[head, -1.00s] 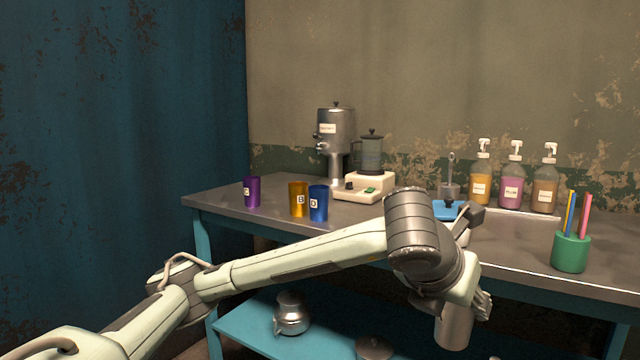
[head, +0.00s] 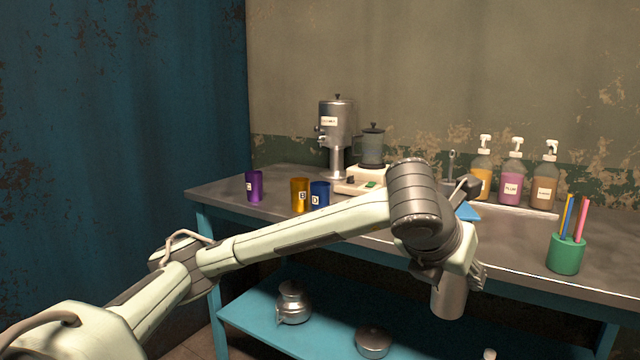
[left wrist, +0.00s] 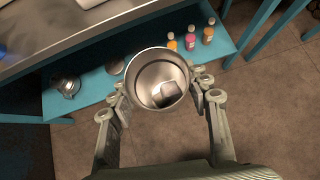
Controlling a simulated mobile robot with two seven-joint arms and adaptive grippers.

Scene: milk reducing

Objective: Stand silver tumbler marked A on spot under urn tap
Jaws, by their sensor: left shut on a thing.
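A plain silver tumbler (head: 449,298) is held upright in my left gripper (head: 458,274), in front of the table and below its top. In the left wrist view I look into the open mouth of the tumbler (left wrist: 160,66), with the two fingers on either side of it; no letter shows on it. The silver urn (head: 337,128) stands at the back left of the table, with its tap (head: 320,138) on its left side. The spot under the tap cannot be made out. The held tumbler is well to the right of the urn and nearer to me. My right gripper is not in view.
Purple (head: 254,186), gold (head: 299,195) and blue (head: 320,194) tumblers stand in front of the urn. A cream appliance with a jug (head: 372,147) is right of it. Pump bottles (head: 512,180) and a green holder (head: 566,254) are right. The table's front edge (head: 530,279) lies near the held tumbler.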

